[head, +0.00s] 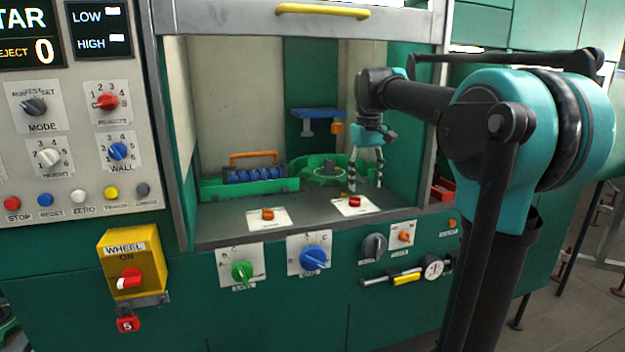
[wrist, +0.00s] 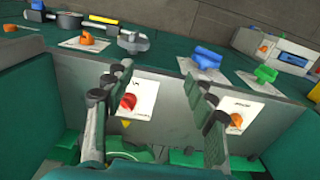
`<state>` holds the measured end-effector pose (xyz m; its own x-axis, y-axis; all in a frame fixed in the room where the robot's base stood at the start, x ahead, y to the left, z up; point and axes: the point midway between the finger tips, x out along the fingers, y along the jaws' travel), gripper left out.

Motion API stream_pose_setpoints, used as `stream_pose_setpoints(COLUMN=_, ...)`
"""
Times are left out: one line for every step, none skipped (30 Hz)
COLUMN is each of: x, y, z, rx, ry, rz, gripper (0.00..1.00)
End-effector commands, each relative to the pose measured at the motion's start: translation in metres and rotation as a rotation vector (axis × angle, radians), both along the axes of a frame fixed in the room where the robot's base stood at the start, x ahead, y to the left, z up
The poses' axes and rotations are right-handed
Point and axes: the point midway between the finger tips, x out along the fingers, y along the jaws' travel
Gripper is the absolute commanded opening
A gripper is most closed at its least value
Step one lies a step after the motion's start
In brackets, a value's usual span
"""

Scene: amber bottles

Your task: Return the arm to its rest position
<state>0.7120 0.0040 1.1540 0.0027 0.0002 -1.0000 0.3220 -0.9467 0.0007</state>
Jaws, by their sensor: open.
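My gripper (head: 365,178) hangs fingers-down inside the machine's open bay, at its right side, in the head view. Its two fingers are apart, with nothing seen between them. They are just above and behind the red knob (head: 353,202) on the bay's front ledge. In the wrist view the red knob (wrist: 128,102) shows between the spread fingers of my gripper (wrist: 150,90). I cannot tell whether a finger touches anything. My arm reaches into the bay from the right. No amber bottle can be made out.
The bay holds a green round fixture (head: 328,170), a blue roller unit (head: 255,174) and a blue bracket (head: 318,113). An orange knob (head: 267,214) sits on the ledge. The bay's right frame post (head: 437,100) stands close to my arm. A yellow handle (head: 322,11) is above.

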Motion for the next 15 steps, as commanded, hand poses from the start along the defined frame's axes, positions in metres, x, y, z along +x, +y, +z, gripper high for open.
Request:
stream_pose_setpoints(x=-0.002, y=-0.001, z=-0.006, rx=0.001, ry=-0.006, rz=-0.005, gripper=0.56)
stream_pose_setpoints(x=-0.003, y=-0.002, z=-0.009, rx=0.001, ry=-0.009, rz=-0.008, gripper=0.56)
stream_pose_setpoints(x=-0.004, y=-0.002, z=-0.014, rx=0.001, ry=-0.013, rz=-0.012, gripper=0.56)
stream_pose_setpoints(x=-0.005, y=-0.003, z=-0.017, rx=0.001, ry=-0.016, rz=-0.015, gripper=0.56)
stream_pose_setpoints(x=-0.006, y=-0.003, z=-0.020, rx=0.002, ry=-0.019, rz=-0.018, gripper=0.56)
stream_pose_setpoints(x=-0.008, y=-0.004, z=-0.025, rx=0.003, ry=-0.024, rz=-0.023, gripper=0.56)
stream_pose_setpoints(x=-0.009, y=-0.005, z=-0.028, rx=0.004, ry=-0.029, rz=-0.027, gripper=0.56)
stream_pose_setpoints(x=-0.010, y=-0.005, z=-0.032, rx=0.004, ry=-0.033, rz=-0.030, gripper=0.56)
stream_pose_setpoints(x=-0.012, y=-0.006, z=-0.038, rx=0.004, ry=-0.040, rz=-0.036, gripper=0.56)
stream_pose_setpoints(x=-0.014, y=-0.007, z=-0.043, rx=0.005, ry=-0.045, rz=-0.041, gripper=0.56)
stream_pose_setpoints(x=-0.016, y=-0.008, z=-0.048, rx=0.005, ry=-0.049, rz=-0.045, gripper=0.56)
stream_pose_setpoints(x=-0.019, y=-0.009, z=-0.055, rx=0.007, ry=-0.057, rz=-0.052, gripper=0.56)
stream_pose_setpoints(x=-0.021, y=-0.010, z=-0.061, rx=0.007, ry=-0.064, rz=-0.057, gripper=0.56)
stream_pose_setpoints(x=-0.023, y=-0.011, z=-0.067, rx=0.009, ry=-0.071, rz=-0.063, gripper=0.56)
stream_pose_setpoints(x=-0.027, y=-0.012, z=-0.076, rx=0.009, ry=-0.079, rz=-0.072, gripper=0.56)
